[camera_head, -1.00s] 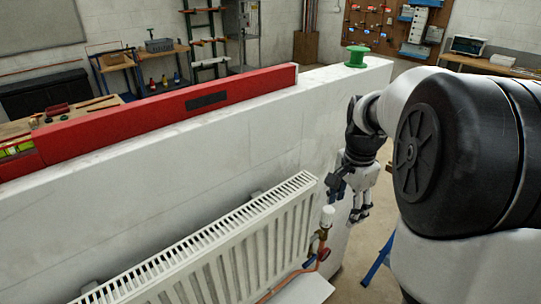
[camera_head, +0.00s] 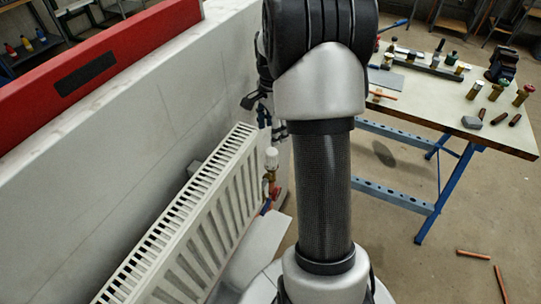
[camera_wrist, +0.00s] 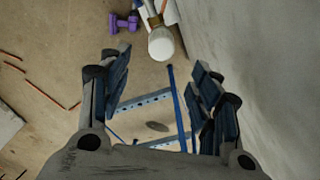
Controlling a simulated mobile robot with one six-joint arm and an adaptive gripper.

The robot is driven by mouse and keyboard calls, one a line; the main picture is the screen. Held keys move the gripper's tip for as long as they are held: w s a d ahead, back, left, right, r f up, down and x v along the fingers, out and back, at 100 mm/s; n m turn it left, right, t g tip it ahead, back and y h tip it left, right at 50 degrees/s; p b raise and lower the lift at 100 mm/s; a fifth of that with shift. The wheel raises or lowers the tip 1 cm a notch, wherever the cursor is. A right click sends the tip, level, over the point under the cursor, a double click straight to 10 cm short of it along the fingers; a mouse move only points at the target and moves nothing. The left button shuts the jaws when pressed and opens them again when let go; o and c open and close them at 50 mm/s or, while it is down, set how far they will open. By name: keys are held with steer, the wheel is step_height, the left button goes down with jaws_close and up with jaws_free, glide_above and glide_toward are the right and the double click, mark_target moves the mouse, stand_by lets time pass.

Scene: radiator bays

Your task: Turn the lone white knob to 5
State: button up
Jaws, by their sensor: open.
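The white radiator knob (camera_head: 271,158) stands upright on a brass valve at the right end of the white panel radiator (camera_head: 190,215). In the wrist view the knob (camera_wrist: 161,43) shows beyond the fingertips, near the top centre. My gripper (camera_head: 270,124) is just above and behind the knob in the head view, partly hidden by my arm. In the wrist view my gripper (camera_wrist: 160,88) is open, with nothing between its fingers, and apart from the knob. No numbers on the knob can be read.
A white wall (camera_head: 120,150) runs behind the radiator, with a red spirit level (camera_head: 95,60) on top. A workbench (camera_head: 440,100) with several valves and a vise stands to the right. Copper pipes lie on the floor (camera_head: 430,265).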

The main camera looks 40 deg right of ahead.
mark_target(272, 151)
step_height(272, 151, down, 12)
steer(key=b, duration=0.3)
steer(key=shift+w+f, duration=0.1)
steer(key=shift+w, duration=0.05)
steer(key=c, duration=1)
